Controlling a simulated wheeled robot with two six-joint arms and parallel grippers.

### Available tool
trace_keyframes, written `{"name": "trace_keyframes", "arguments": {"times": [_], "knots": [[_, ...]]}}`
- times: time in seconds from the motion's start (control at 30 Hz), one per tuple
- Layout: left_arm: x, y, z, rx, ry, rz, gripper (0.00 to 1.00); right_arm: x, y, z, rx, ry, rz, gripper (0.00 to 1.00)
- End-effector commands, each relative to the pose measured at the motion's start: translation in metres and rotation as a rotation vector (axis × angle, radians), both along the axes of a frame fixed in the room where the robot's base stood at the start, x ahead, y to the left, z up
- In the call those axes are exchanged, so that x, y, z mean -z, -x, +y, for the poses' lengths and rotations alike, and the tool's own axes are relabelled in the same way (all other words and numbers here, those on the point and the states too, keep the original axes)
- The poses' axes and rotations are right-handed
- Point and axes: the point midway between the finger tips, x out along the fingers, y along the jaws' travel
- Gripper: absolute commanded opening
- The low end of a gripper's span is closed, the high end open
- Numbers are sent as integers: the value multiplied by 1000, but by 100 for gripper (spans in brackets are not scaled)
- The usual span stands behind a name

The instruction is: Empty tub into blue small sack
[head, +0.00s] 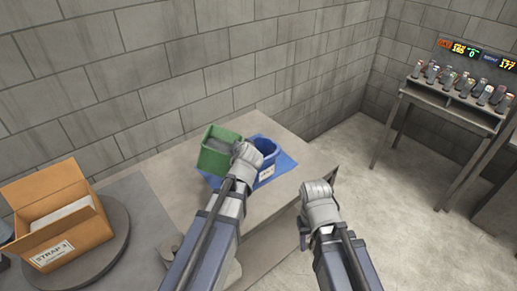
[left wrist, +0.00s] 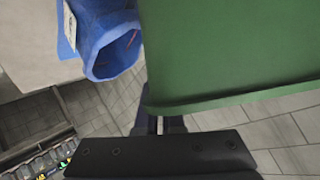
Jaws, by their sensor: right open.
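The green tub (head: 213,157) is near the wall at the table's back edge, with dark grey contents inside. It fills the upper right of the left wrist view (left wrist: 235,50). The blue small sack (head: 269,152) stands open-topped just right of the tub, with a white label; its mouth shows in the left wrist view (left wrist: 112,55). My left gripper (head: 246,152) is at the tub's right rim, shut on it; the tub hides its fingertips in the left wrist view. My right gripper (head: 318,188) is open and empty, right of the table, apart from both.
A blue mat (head: 284,163) lies under the sack. A cardboard box (head: 55,222) stands on a round grey turntable (head: 112,252) at the left. A rack table with several bottles (head: 450,103) stands at the far right. The floor between is clear.

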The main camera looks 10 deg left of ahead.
Motion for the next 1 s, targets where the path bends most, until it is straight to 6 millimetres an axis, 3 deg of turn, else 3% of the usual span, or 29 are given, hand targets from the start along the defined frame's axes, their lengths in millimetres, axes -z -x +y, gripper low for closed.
{"name": "trace_keyframes", "arguments": {"times": [1.0], "knots": [[-7,-8,0,2,-124,91,0,-12,0,0,0,0,0,50]]}}
